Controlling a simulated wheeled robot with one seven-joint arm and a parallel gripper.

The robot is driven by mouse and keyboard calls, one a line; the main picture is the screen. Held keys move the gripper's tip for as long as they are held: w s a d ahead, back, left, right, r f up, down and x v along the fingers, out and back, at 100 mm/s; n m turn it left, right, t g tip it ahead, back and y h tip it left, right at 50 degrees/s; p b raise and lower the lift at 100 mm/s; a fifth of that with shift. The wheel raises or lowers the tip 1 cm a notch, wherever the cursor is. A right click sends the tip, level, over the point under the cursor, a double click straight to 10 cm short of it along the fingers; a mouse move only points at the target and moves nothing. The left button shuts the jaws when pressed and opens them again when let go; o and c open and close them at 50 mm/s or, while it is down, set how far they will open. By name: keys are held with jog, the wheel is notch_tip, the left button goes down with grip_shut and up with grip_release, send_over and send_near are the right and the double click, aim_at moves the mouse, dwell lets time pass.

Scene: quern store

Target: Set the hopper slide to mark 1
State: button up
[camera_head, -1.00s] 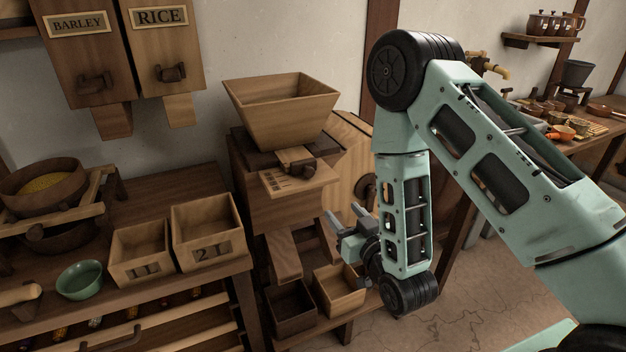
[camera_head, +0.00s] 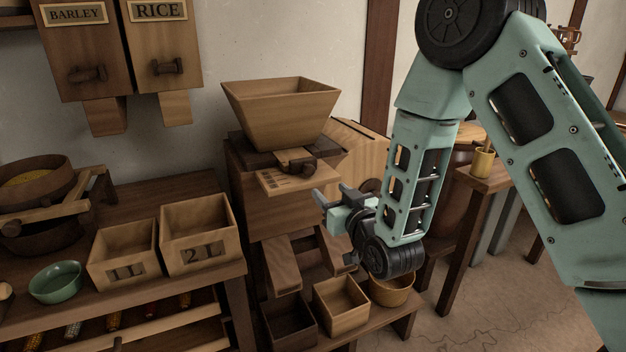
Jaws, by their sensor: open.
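The wooden hopper (camera_head: 281,108) sits on top of the quern stand. Its slide (camera_head: 287,180) is a light wooden plate with dark marks, sticking out at the front below the hopper. A dark knob (camera_head: 303,164) sits on the slide. The marks are too small to read, so I cannot tell which one the slide is at. My gripper (camera_head: 328,198) is open and empty, to the right of and a little below the slide, apart from it. Its fingers point up and left toward the stand.
Wooden chutes (camera_head: 282,264) slope down from the stand above two open boxes (camera_head: 341,304). Measure boxes marked 1L (camera_head: 124,254) and 2L (camera_head: 198,236) and a green bowl (camera_head: 57,282) stand on the left table. A light wooden bucket (camera_head: 391,289) stands at lower right.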

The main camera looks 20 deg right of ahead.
aim_at(310, 172)
jog(key=w, duration=0.3)
jog(key=w+a, duration=0.1)
jog(key=w, duration=0.6)
jog(key=shift+w+a+p, duration=0.2)
jog(key=shift+w+p, duration=0.05)
jog(key=shift+p, duration=0.15)
